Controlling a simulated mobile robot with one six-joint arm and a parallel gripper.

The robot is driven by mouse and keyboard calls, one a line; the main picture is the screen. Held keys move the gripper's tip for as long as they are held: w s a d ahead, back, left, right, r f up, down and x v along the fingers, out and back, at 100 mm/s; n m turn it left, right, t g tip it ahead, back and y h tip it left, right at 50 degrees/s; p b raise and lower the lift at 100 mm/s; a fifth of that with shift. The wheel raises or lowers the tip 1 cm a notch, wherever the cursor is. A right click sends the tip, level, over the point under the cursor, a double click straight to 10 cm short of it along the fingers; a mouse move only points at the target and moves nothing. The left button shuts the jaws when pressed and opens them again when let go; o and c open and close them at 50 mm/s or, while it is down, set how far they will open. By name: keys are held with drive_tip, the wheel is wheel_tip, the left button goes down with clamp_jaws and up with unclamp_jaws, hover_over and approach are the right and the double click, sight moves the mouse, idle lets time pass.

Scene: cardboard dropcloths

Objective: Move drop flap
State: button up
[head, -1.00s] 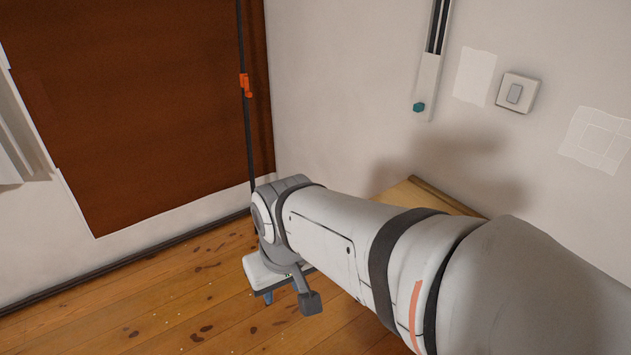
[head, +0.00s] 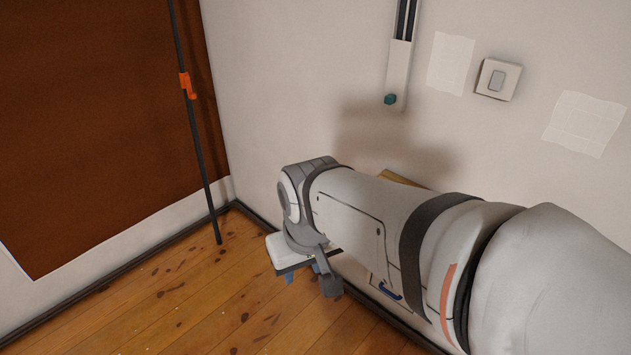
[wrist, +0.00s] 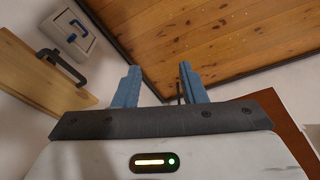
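My gripper (wrist: 158,72) shows two blue fingers spread apart in the wrist view, with nothing between them. The likely drop flap is a light wooden board (wrist: 40,92) with a dark handle (wrist: 62,68), at the left of the wrist view. The fingers are to its right and apart from it. In the head view only a strip of the wooden board (head: 402,179) shows behind my arm. My gripper (head: 318,272) is mostly hidden there by the wrist, low near the wall.
A white box with a blue handle (wrist: 76,35) is on the wall beyond the board. A brown sheet (head: 90,120) covers the left wall, with a black pole (head: 205,160) before it. A switch (head: 497,79) is on the right wall. The wooden floor (head: 190,300) is clear at left.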

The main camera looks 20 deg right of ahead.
drive_tip(key=w+d+f+n+g+h+b, duration=0.1)
drive_tip(key=w+d+f+n+g+h, duration=0.25)
drive_tip(key=d+n, duration=0.5)
drive_tip(key=d+f+n+g+h+b, duration=0.1)
drive_tip(key=d+f+n+g+h, duration=0.2)
drive_tip(key=d+f+n+h, duration=0.35)
drive_tip(key=w+d+f+n+t+h+b, duration=0.15)
drive_tip(key=w+d+f+n+h, duration=0.3)
drive_tip(key=n, duration=0.65)
drive_tip(key=w+d+f+n+t+h, duration=0.25)
drive_tip(key=w+f+n, duration=0.4)
drive_tip(key=n, duration=0.45)
drive_tip(key=d+f, duration=0.2)
drive_tip(key=d, duration=0.5)
drive_tip(key=shift+s+d+y, duration=0.3)
drive_tip(key=shift+d+y, duration=0.05)
drive_tip(key=shift+y, duration=0.05)
